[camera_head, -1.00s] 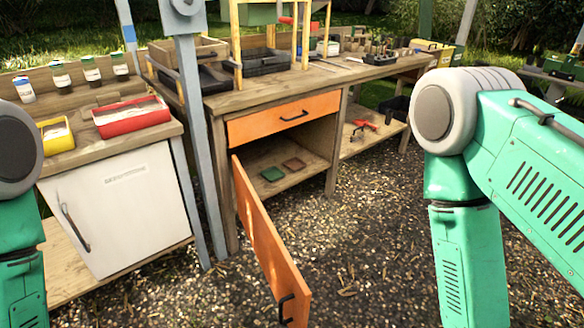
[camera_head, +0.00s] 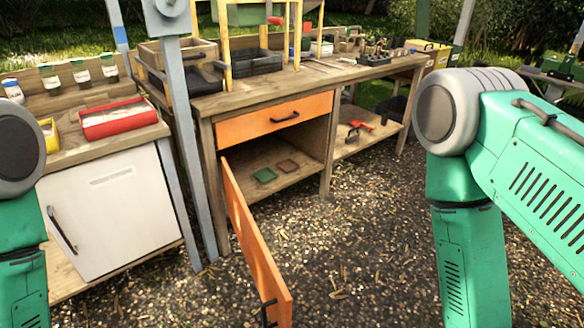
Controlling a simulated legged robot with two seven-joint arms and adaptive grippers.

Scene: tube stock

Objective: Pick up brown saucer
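The brown saucer (camera_head: 288,165) is a small, flat, square-looking piece. It lies on the shelf inside the open cabinet under the workbench, below the orange drawer. A similar green saucer (camera_head: 265,175) lies just left of it, a little nearer. My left arm shows at the left edge and my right arm at the right. Both grippers are outside the picture, so their state is hidden. Neither arm reaches near the saucer.
The orange cabinet door (camera_head: 255,245) stands open toward me, left of the opening. A grey post (camera_head: 188,120) rises left of the workbench (camera_head: 300,85). A white cabinet (camera_head: 110,210) stands further left. The gravel right of the door is clear.

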